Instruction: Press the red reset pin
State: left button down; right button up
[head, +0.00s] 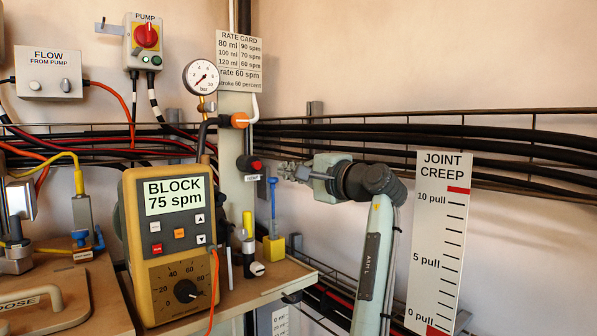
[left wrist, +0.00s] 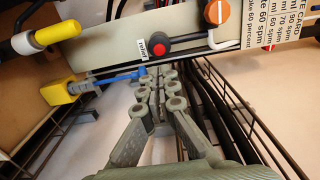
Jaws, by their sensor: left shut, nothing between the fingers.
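The red reset pin (head: 256,165) is a small red button on the end of a black relief valve body, above a white label reading "relief". In the left wrist view the red pin (left wrist: 160,43) faces the camera, just beyond the fingertips. My left gripper (head: 283,170) is shut and empty, to the right of the pin in the head view, with its fingers pointing towards it. A small gap shows between them there. In the left wrist view the closed fingers (left wrist: 158,80) point slightly below the pin. My right gripper is not in view.
An orange knob (head: 240,120) and a pressure gauge (head: 201,77) are above the valve. A blue-and-yellow fitting (head: 273,225) stands below the fingers. The yellow controller (head: 169,275) reads "BLOCK 75 spm". Black cables (head: 450,145) run along the wall behind my left arm.

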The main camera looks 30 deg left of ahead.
aim_at(260, 165)
pick_arm(q)
jog(key=x, duration=0.6)
jog(key=shift+a, duration=0.25)
jog(key=shift+x, duration=0.8)
jog(key=shift+w, duration=0.1)
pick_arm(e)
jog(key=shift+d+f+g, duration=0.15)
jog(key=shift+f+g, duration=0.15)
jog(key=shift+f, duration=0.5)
pick_arm(q)
jog(key=shift+a+r+p, duration=0.15)
jog(key=shift+a+p, duration=0.1)
jog(key=shift+p, duration=0.35)
jog(key=shift+w+a+p, duration=0.3)
jog(key=shift+a+p, duration=0.15)
jog(key=shift+a, duration=0.1)
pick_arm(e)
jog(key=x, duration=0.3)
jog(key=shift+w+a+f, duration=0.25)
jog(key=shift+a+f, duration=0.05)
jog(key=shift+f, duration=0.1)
